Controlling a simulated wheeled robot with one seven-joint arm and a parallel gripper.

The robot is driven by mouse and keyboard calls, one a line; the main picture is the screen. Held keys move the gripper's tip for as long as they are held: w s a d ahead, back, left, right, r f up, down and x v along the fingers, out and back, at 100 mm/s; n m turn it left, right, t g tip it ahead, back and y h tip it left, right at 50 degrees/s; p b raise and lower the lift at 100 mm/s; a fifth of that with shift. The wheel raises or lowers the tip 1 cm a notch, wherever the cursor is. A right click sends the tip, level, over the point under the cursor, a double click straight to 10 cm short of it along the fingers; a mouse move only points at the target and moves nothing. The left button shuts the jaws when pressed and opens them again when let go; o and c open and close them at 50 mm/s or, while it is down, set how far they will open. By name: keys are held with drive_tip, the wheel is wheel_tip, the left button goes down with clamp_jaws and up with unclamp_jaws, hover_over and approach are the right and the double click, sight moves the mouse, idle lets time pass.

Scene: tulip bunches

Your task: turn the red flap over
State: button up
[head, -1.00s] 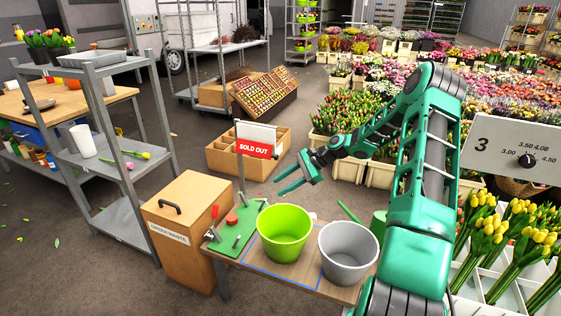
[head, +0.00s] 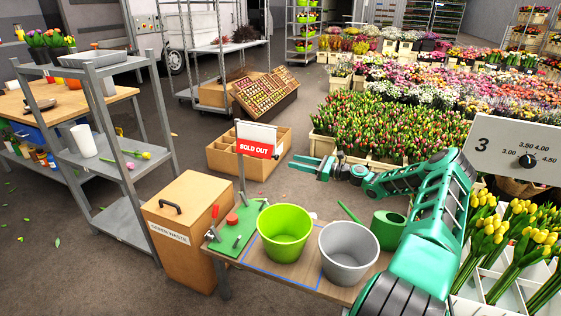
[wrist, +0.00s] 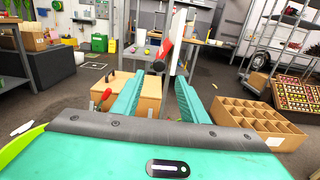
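The red flap (head: 256,149) reads "SOLD OUT" and hangs below a white panel (head: 257,131) on a thin post at the back of the work table. In the wrist view the red flap (wrist: 166,44) is seen nearly edge-on, beyond the fingers. My gripper (head: 293,165) is open and empty, to the right of the flap and a little lower in the head view, its fingers pointing left toward it. In the wrist view the gripper (wrist: 158,81) has a clear gap between its fingers, and neither finger appears to touch the flap.
A green bucket (head: 284,232) and a grey bucket (head: 348,252) stand on the table. A green board (head: 236,240) with a red-handled clamp lies under the sign. A green watering can (head: 388,228) stands at right. A cardboard box (head: 224,157) sits on the floor behind.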

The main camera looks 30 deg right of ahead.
drive_tip(key=x, duration=0.8)
clamp_jaws()
